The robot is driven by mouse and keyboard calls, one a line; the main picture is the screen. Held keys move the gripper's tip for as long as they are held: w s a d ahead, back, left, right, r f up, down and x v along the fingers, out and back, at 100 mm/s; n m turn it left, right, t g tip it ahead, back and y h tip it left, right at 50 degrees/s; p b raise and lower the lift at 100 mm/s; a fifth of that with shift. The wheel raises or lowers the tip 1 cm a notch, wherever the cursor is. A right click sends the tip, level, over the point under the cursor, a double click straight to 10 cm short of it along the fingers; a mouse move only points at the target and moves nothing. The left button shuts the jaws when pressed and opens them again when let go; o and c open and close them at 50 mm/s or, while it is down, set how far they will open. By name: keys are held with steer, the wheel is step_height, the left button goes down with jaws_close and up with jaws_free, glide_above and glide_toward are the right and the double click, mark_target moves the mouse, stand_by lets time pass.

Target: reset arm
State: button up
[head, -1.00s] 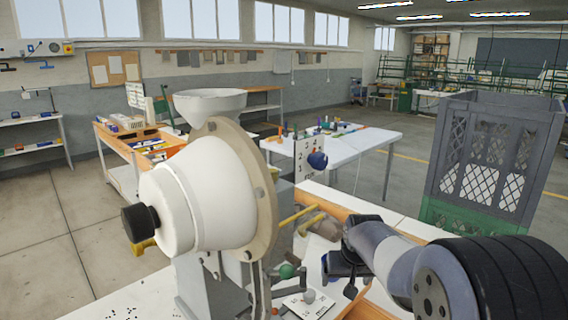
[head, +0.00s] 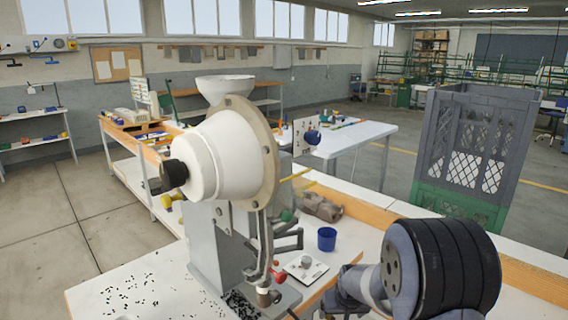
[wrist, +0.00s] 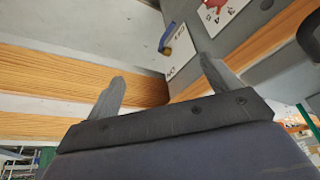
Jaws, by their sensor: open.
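My gripper (wrist: 160,88) shows in the wrist view with its two grey fingers spread apart and nothing between them. In the head view the fingers are hidden; only my arm's dark, rounded links show at the lower right. The eyelet press (head: 228,165), with a white rounded housing, a tan flange and a white funnel on top, stands on the white bench (head: 120,290) left of my arm. My gripper's contact with anything cannot be seen.
A blue cup (head: 326,239) and a small white plate with a grey knob (head: 305,267) are on the bench beside the press. A tall grey and green crate (head: 470,150) stands behind my arm. Small dark bits lie scattered at the bench's left.

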steer(key=s+f, duration=0.3)
steer(key=f, duration=0.5)
steer(key=s+f, duration=0.4)
steer(key=f, duration=0.4)
steer(key=shift+f+b, duration=0.25)
steer(key=shift+b, duration=0.2)
steer(key=shift+s+r, duration=0.1)
steer(key=shift+r, duration=0.05)
